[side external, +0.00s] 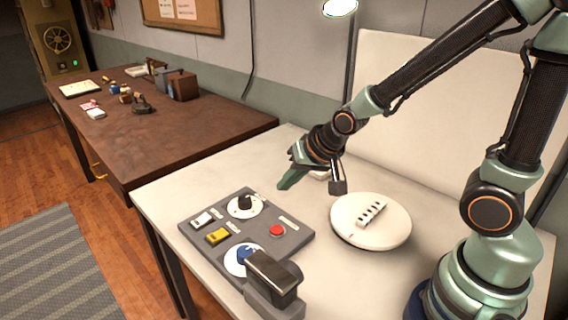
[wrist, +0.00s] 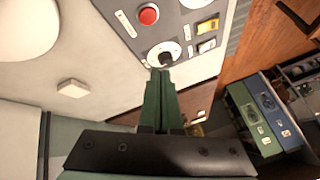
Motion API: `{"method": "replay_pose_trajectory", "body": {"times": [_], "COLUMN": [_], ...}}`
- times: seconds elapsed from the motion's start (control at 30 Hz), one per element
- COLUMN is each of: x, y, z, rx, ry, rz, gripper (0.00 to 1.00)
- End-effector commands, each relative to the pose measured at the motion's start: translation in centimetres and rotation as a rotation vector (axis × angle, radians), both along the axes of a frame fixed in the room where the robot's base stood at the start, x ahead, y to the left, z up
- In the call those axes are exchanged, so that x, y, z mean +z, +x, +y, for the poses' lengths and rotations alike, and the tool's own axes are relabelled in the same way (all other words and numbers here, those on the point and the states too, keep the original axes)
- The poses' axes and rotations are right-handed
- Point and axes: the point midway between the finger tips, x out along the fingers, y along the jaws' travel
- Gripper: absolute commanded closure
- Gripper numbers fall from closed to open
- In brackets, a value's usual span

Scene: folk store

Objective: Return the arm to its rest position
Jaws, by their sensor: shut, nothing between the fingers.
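My gripper (side external: 288,179) is shut and empty, held above the white table at the end of my outstretched arm. In the side external view it is above and to the right of the grey control panel (side external: 292,222). In the wrist view my gripper's green fingers (wrist: 160,75) lie together, with their tips in line with a black knob (wrist: 166,58) on a white dial. I cannot tell from this view how far above the panel they are.
The panel carries a red button (side external: 277,230), a yellow switch (side external: 218,236) and a blue knob (side external: 245,256). A round white device (side external: 371,228) sits to its right. A dark block-shaped fixture (side external: 273,280) stands at the front. A brown desk (side external: 180,122) stands behind left.

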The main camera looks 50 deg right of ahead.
Motion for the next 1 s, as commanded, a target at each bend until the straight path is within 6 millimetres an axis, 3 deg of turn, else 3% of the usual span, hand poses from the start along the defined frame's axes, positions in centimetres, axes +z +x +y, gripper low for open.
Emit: {"method": "replay_pose_trajectory", "body": {"times": [0.03, 0.2, 0.4, 0.63, 1.0], "x": [1.7, 5.8, 9.3, 10.9, 11.0], "y": [-0.3, -2.9, -6.7, -9.3, -9.6], "z": [-0.5, -2.0, -3.4, -4.0, -4.1], "rx": [0.032, 0.165, 0.309, 0.397, 0.407], "ry": [-0.031, -0.146, -0.256, -0.314, -0.318], "rz": [-0.007, 0.023, 0.062, 0.092, 0.098], "gripper": [1.0, 1.0, 1.0, 1.0, 1.0]}}
